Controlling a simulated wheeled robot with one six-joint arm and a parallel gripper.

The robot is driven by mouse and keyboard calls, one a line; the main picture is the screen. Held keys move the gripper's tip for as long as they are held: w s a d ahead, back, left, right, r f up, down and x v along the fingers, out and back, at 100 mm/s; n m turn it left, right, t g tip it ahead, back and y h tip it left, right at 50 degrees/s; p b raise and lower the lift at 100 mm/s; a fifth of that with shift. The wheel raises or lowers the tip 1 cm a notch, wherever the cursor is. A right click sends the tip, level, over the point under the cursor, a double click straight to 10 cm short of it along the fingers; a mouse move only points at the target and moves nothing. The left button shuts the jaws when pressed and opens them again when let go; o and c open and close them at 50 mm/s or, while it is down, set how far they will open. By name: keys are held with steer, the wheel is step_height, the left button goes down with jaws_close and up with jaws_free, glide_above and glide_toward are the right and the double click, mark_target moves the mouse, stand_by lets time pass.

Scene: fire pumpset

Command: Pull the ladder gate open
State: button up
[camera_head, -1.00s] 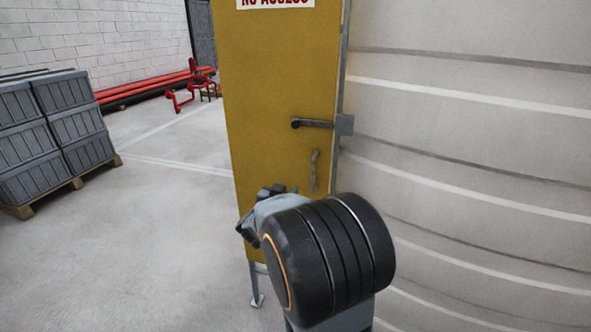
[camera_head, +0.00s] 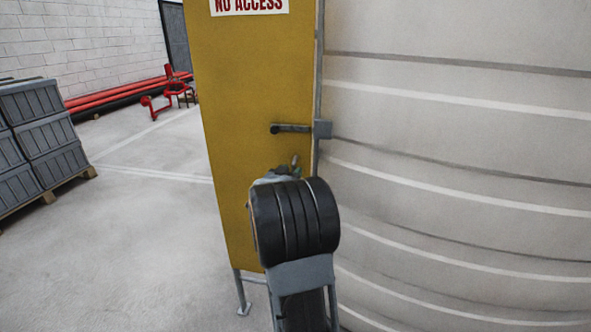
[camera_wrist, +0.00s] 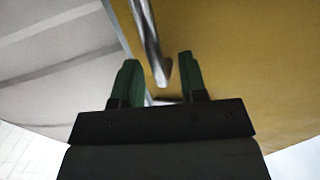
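The ladder gate (camera_head: 235,125) is a tall yellow panel with a "NO ACCESS" sign (camera_head: 250,4) at the top. It stands against the pale ribbed wall. A dark lever handle (camera_head: 292,128) sits near its right edge. In the wrist view, my gripper (camera_wrist: 158,58) is open, with two green fingers apart in front of the yellow panel (camera_wrist: 240,60). A grey metal pull handle (camera_wrist: 148,35) runs down between the fingers, and I see no finger closed on it. In the head view, my wrist hides most of the gripper and the lower handle.
The pale curved ribbed wall (camera_head: 450,150) fills the right side. Stacked grey crates (camera_head: 45,135) stand on a pallet at the left. Red pipes (camera_head: 115,92) lie by the brick wall behind. The floor (camera_head: 140,240) left of the gate is clear.

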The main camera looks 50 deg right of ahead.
steer(key=shift+x, duration=0.9)
steer(key=shift+c, duration=0.2)
jaws_close()
